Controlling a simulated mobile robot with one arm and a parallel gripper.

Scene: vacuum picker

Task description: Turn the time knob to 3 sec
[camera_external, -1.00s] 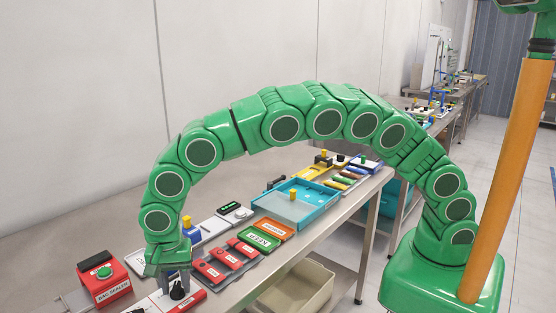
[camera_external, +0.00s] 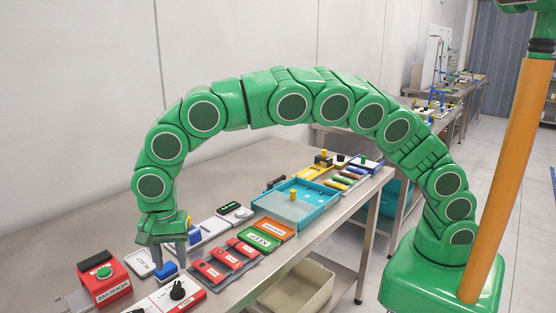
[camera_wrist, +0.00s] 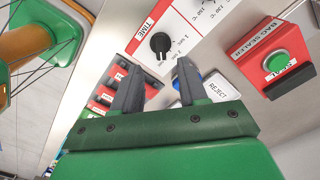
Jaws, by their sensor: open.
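The black time knob (camera_external: 179,290) sits on a white panel with a red TIME edge (camera_external: 192,302). In the wrist view the knob (camera_wrist: 160,42) shows a pale mark on its lower side, and small labels stand around it, too small to read surely. My gripper (camera_external: 170,258) is open and empty, raised above and behind the knob, apart from it.
The red bag sealer box (camera_external: 101,280) with a green button stands left of the panel. A REJECT plate (camera_external: 142,262) and a blue block (camera_external: 167,270) lie near my gripper. Red blocks (camera_external: 208,271) sit right of the panel. A blue tray (camera_external: 280,216) is farther right.

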